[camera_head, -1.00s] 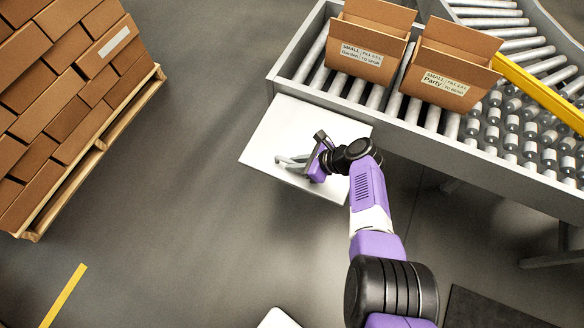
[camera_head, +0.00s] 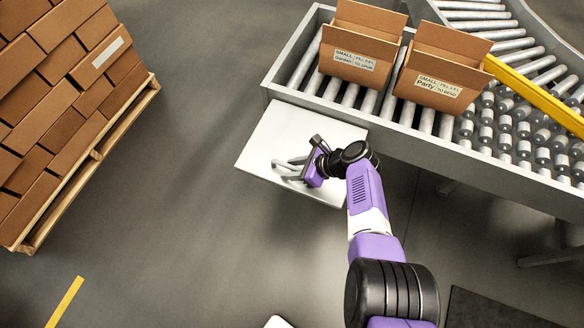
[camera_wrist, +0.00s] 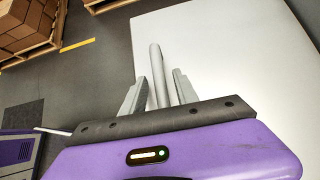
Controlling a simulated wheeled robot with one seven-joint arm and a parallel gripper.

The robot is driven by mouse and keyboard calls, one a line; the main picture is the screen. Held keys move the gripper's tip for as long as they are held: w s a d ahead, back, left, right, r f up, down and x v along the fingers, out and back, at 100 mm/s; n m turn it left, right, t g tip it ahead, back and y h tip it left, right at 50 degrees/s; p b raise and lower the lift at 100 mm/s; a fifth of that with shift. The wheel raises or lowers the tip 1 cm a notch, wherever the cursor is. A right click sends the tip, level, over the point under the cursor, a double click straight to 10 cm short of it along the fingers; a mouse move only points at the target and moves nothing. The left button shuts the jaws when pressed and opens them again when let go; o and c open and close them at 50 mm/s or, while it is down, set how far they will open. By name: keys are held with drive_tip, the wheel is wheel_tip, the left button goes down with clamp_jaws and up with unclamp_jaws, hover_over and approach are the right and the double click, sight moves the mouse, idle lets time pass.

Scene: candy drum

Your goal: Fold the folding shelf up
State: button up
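The folding shelf (camera_head: 262,148) is a flat white panel on the near side of the roller conveyor, its far edge along the conveyor's side. It looks level, swung out. In the wrist view the shelf (camera_wrist: 255,65) fills the upper right. My gripper (camera_head: 283,170) is over the shelf's near part, its grey fingers pointing left in the head view. In the wrist view my gripper (camera_wrist: 160,92) has its fingers apart, with a grey rounded bar (camera_wrist: 157,75) between them. Narrow gaps show on both sides of the bar. Whether the bar belongs to the shelf, I cannot tell.
A pallet (camera_head: 95,160) stacked with cartons stands at the left. The grey floor between pallet and shelf is clear.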

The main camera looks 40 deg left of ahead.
drive_tip(key=p+v, duration=0.3)
drive_tip(key=v, duration=0.4)
drive_tip(key=shift+d+r+p, duration=0.25)
drive_tip(key=shift+d+p, duration=0.05)
idle(0.3)
